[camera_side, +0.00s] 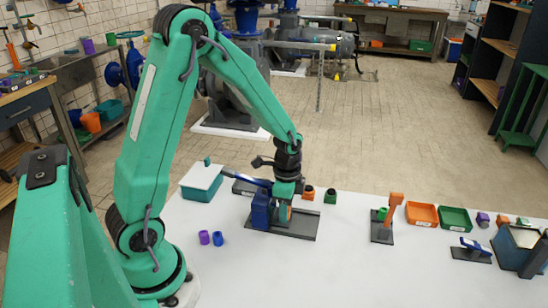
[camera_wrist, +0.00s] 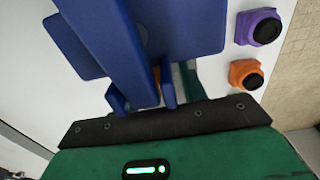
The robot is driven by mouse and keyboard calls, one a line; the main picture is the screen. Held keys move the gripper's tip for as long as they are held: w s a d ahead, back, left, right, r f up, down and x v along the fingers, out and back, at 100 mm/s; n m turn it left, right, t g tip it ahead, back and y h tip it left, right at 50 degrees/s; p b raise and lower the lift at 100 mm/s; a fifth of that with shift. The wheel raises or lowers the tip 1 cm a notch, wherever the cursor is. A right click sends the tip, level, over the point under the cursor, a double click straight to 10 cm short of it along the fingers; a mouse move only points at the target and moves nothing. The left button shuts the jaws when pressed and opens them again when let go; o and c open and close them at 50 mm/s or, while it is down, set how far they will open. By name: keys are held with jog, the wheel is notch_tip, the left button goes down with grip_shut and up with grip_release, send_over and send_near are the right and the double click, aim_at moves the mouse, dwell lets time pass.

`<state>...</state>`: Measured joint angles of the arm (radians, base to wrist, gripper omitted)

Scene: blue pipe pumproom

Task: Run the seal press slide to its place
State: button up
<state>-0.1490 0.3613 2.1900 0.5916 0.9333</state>
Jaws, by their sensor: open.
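A blue fixture (camera_side: 262,208) with a long blue handle stands on a dark base plate (camera_side: 297,224); I take it to be the seal press, but cannot make out its slide clearly. My gripper (camera_side: 285,197) points down over this plate, just right of the blue body. A small orange part shows below it. In the wrist view the blue fixture (camera_wrist: 150,35) fills the top and middle, close to my gripper, whose green and black housing spans the bottom. My gripper is open; its fingertips are mostly hidden, and I cannot tell whether they touch anything.
A purple socket-like part (camera_wrist: 258,27) and an orange one (camera_wrist: 247,75) lie near the table edge. A lidded teal box (camera_side: 202,182) stands left. A stand with an orange lever (camera_side: 394,205), trays (camera_side: 423,215) and a blue clamp (camera_side: 475,245) stand right.

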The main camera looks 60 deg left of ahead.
jog(key=shift+r, duration=3.9)
jog(key=shift+r, duration=0.1)
jog(key=shift+s+d+r, duration=0.1)
jog(key=shift+s+r, duration=0.05)
jog(key=shift+r, duration=0.1)
jog(key=s+d+r+n+t, duration=0.2)
jog(key=s+r+n, duration=0.2)
jog(key=s+r, duration=0.1)
jog(key=s+d+r+n+t, duration=0.2)
jog(key=s+r+n+t, duration=0.1)
jog(key=s+r, duration=0.3)
jog(key=shift+d+r+n, duration=0.4)
jog(key=shift+r, duration=0.55)
jog(key=shift+o, duration=0.2)
jog(key=shift+s+d+r+n+t, duration=0.15)
jog(key=shift+s+n, duration=0.15)
jog(key=shift+s, duration=0.2)
jog(key=shift+s+d+r+n+t, duration=0.15)
jog(key=shift+s+n, duration=0.15)
jog(key=shift+s, duration=0.2)
